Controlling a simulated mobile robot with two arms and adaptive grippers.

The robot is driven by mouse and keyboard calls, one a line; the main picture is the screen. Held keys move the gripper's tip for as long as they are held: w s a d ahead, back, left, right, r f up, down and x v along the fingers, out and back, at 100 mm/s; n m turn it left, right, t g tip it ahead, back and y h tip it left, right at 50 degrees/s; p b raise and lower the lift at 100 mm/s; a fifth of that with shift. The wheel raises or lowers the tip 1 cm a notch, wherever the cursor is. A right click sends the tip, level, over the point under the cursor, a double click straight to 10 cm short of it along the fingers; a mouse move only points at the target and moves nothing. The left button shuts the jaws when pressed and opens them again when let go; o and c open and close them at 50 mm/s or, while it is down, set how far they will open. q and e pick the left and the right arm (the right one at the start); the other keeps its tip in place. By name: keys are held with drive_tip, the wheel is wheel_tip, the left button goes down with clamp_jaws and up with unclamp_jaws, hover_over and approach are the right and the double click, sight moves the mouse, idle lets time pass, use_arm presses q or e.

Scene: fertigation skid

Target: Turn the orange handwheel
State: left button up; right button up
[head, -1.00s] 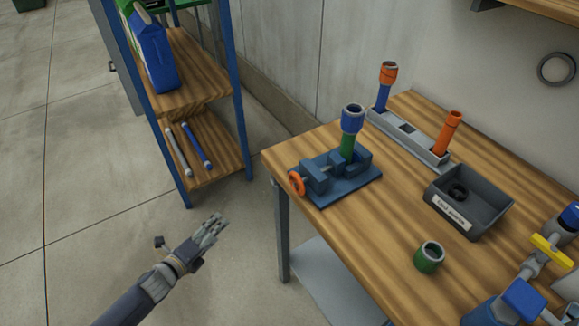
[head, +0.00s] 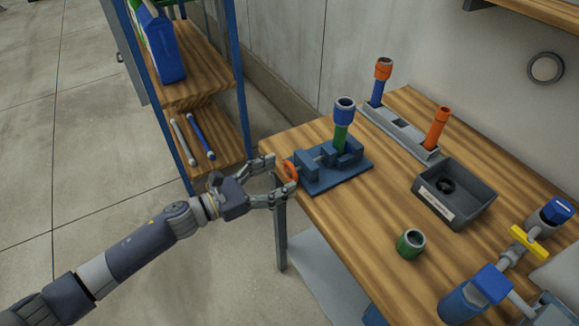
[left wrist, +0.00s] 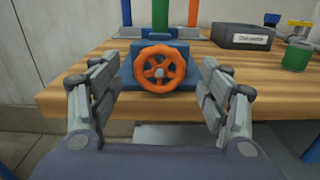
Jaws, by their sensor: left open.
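The orange handwheel (head: 291,172) is on the near left end of a blue vise (head: 337,176) on the wooden workbench. In the left wrist view the handwheel (left wrist: 160,71) shows face-on, with spokes and a grey hub. My left gripper (head: 282,174) is open at the bench's left edge, with its fingers to either side of the handwheel. In the left wrist view the fingers (left wrist: 160,90) stand apart from the rim with gaps on both sides. A green pipe with a blue collar (head: 343,122) stands upright in the vise. My right gripper is not in view.
Behind the vise is a grey rack (head: 399,131) with two orange-topped pipes. A dark grey bin (head: 455,211) and a green fitting (head: 410,243) are to the right. Blue valve parts with a yellow handle (head: 528,241) are at the lower right. A shelf (head: 193,95) stands left.

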sight(288, 171)
use_arm(q)
drive_tip(key=shift+x, duration=1.85)
drive_tip(key=c, duration=1.1)
drive_tip(key=shift+n, duration=0.7)
